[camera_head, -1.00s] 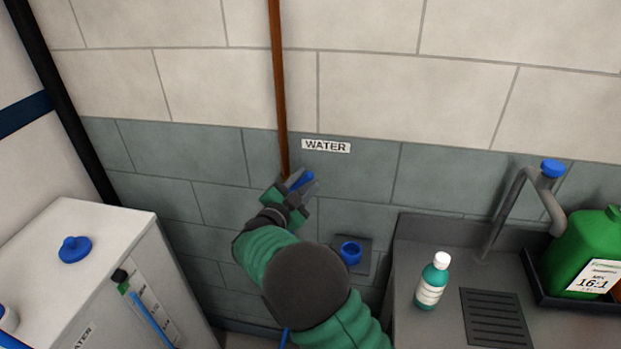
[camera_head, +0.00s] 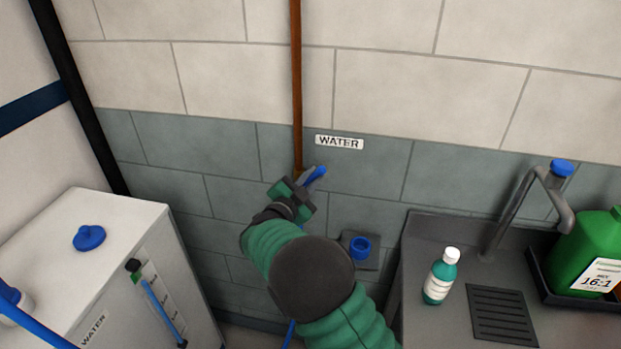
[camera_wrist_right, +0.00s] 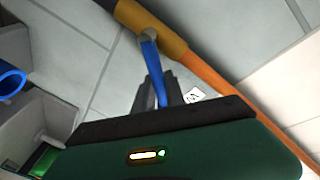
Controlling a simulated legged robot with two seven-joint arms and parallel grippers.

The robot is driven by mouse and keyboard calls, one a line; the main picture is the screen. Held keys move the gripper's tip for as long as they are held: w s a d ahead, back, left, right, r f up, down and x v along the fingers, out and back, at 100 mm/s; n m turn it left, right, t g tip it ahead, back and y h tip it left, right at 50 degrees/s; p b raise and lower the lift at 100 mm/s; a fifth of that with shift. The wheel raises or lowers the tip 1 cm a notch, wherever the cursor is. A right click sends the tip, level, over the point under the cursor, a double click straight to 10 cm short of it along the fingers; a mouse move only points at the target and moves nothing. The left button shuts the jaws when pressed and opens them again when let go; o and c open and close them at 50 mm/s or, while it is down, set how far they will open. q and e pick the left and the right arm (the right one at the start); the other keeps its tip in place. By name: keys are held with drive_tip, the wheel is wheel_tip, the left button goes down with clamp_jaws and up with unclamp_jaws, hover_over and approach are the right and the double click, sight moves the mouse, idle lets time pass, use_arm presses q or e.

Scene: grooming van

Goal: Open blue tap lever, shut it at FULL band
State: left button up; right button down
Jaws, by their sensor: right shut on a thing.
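The blue tap lever (camera_head: 318,173) is on the wall at the foot of the copper pipe, below the WATER label (camera_head: 339,142). My right gripper (camera_head: 308,183) is shut on it. In the right wrist view the lever (camera_wrist_right: 150,58) runs from the brass-coloured valve (camera_wrist_right: 152,28) down between my fingers (camera_wrist_right: 157,92), which hide its end. The white water tank (camera_head: 92,235) stands at left. Its front gauge (camera_head: 160,302) shows a blue column; its band markings are too small to read. My left gripper is not in view.
The copper pipe (camera_head: 296,80) runs up the wall. A blue-ringed wall socket (camera_head: 360,247) sits right of my arm. The counter (camera_head: 420,235) at right holds a teal bottle (camera_head: 441,277), a drain grate (camera_head: 502,314), a tap (camera_head: 522,200) and a green jug (camera_head: 588,255). A blue hose (camera_head: 35,328) crosses the lower left.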

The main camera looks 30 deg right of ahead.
drive_tip(key=shift+f, duration=0.2)
idle(0.6)
drive_tip(key=shift+s+d+f+m+b, duration=0.2)
drive_tip(key=shift+f+m+b, duration=0.35)
drive_tip(key=shift+b, duration=0.35)
drive_tip(key=f+m+b, duration=0.1)
drive_tip(key=b, duration=0.1)
drive_tip(key=m+y+b, duration=0.1)
drive_tip(key=m+b, duration=0.1)
drive_tip(key=s+d+f+m+y+b, duration=0.1)
drive_tip(key=m+b, duration=0.1)
drive_tip(key=shift+f, duration=0.35)
drive_tip(key=shift+f+m+y+b, duration=0.4)
drive_tip(key=shift+f+m+b, duration=0.2)
drive_tip(key=shift+m+b, duration=0.6)
drive_tip(key=c, duration=1.4)
unclamp_jaws()
drive_tip(key=shift+r, duration=0.1)
